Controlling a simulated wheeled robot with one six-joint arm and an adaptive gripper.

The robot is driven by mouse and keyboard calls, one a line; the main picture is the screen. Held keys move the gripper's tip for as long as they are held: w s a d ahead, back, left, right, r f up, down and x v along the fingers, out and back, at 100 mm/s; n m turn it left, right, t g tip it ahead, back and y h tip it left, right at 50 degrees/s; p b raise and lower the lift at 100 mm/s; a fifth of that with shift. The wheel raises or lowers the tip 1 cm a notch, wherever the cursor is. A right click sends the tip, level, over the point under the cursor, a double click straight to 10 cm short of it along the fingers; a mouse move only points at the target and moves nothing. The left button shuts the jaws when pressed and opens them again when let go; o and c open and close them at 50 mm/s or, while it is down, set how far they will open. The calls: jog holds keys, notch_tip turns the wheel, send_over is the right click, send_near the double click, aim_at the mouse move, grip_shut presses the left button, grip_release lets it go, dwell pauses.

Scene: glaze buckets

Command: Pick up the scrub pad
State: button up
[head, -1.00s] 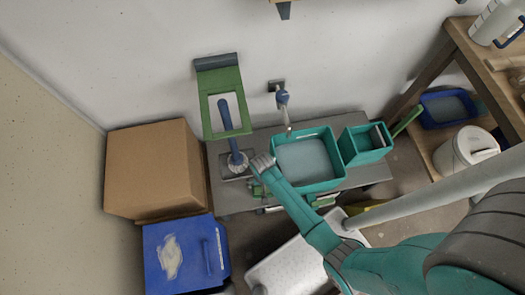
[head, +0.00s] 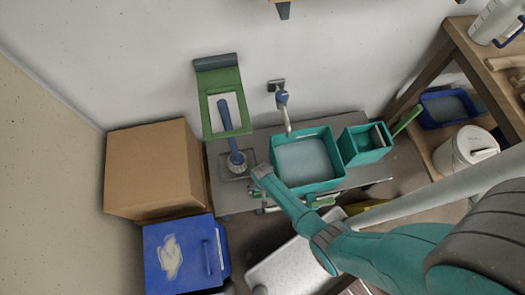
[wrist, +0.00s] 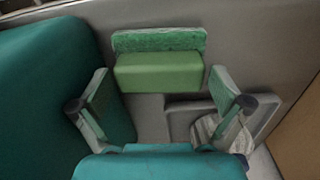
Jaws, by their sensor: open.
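The scrub pad (wrist: 160,72) shows in the wrist view as a light green block with a rougher, darker green strip along its far side. It lies on the grey bench top between the teal basin and a grey tray. My gripper (wrist: 162,98) is open, with one finger on each side of the pad's near end and visible gaps between fingers and pad. In the head view my gripper (head: 262,172) is over the bench, left of the basin, and hides most of the pad.
The water-filled teal basin (head: 330,183) stands close right of my gripper. A blue-handled brush (head: 229,130) stands on a grey tray at left. A smaller teal container (head: 361,152) is farther right. A cardboard box (head: 150,165) and blue bin (head: 165,280) flank the bench's left.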

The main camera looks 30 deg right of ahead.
jog(key=shift+f, duration=0.2)
jog(key=c, duration=0.9)
jog(key=shift+r, duration=0.15)
notch_tip(320, 180, up, 28)
jog(key=shift+f, duration=0.1)
dwell(0.4)
